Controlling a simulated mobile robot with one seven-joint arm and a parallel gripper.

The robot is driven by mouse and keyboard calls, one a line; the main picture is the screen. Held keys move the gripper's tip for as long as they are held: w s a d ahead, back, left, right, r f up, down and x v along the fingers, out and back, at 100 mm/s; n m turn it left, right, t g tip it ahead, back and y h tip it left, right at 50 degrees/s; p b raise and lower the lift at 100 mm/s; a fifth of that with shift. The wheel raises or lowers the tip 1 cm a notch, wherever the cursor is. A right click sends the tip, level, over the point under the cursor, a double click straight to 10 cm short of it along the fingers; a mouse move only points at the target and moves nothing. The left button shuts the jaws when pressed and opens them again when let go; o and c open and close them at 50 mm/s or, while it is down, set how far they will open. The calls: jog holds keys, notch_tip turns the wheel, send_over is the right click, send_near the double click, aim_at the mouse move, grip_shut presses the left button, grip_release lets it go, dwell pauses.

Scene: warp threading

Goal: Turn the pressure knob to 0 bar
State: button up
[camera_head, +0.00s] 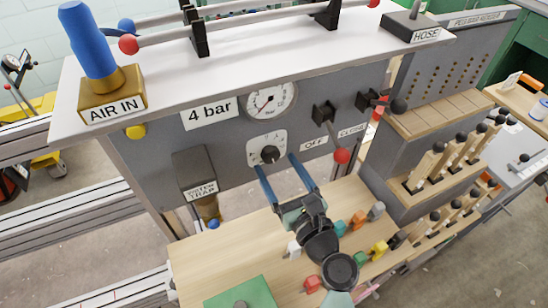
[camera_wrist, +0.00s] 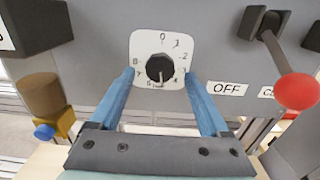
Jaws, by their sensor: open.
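The pressure knob (camera_head: 269,153) is a black round knob on a white square dial plate on the grey panel. In the wrist view the knob (camera_wrist: 159,68) sits near the top middle; 0 is at the top of its dial, and a pale mark on the knob points roughly down. My gripper (camera_head: 275,162) has two blue fingers, open and empty. In the wrist view the gripper (camera_wrist: 159,73) has one finger on each side of the dial's lower half, with visible gaps to the knob. Contact with the panel cannot be told.
A round gauge (camera_head: 271,100) and a "4 bar" sign (camera_head: 209,113) are above the knob. The water trap (camera_head: 197,177) is left. Several coloured blocks lie on the wooden table (camera_head: 200,262) below.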

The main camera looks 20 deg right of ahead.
jog(key=shift+w, duration=1.35)
grip_shut()
